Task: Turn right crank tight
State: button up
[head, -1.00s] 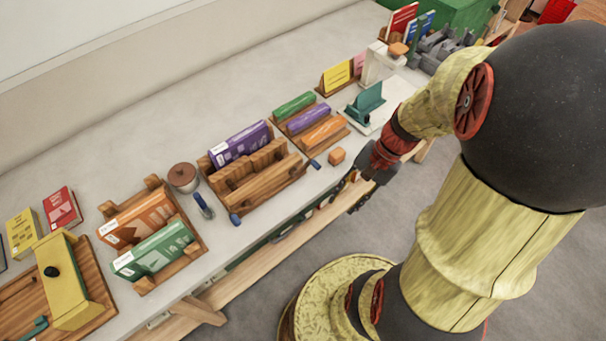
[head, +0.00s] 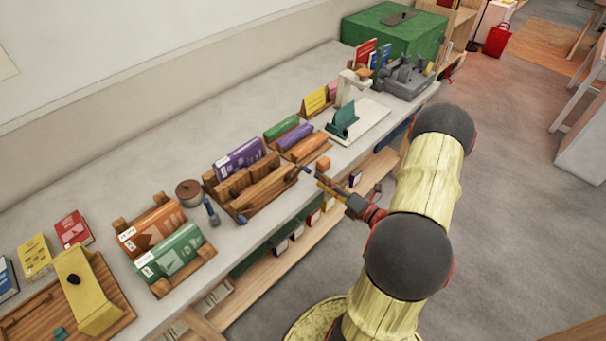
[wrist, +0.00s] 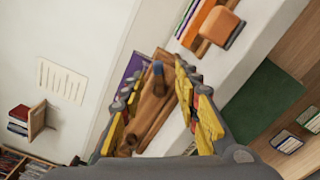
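A wooden book press (head: 262,192) with a purple book (head: 238,158) in it stands near the table's front edge. Its left crank has a blue handle (head: 240,218) at the left front corner. The right crank's blue handle (head: 304,171) is at the right end, just by my gripper (head: 318,179). In the wrist view, my gripper (wrist: 160,108) is open, its yellow-padded fingers on either side of the picture. The press (wrist: 150,115) and an upright blue handle (wrist: 158,70) show between the fingers. I cannot tell whether they touch it.
An orange block (head: 323,163) lies just beyond the right crank. A rack of green, purple and orange books (head: 294,136) stands behind it. A teal stand (head: 343,119) is further right. A shelf (head: 275,265) runs below the tabletop; open floor lies in front.

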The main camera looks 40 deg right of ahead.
aim_at(311, 172)
jog(key=shift+w+a, duration=0.15)
jog(key=shift+w, duration=0.15)
jog(key=shift+w+a+r+b, duration=0.15)
jog(key=shift+w+b, duration=0.35)
jog(key=shift+w, duration=1.3)
jog(key=shift+w+a+f+b, duration=0.1)
jog(key=shift+w+b, duration=0.4)
jog(key=shift+w, duration=1.25)
jog(key=c, duration=0.3)
grip_shut()
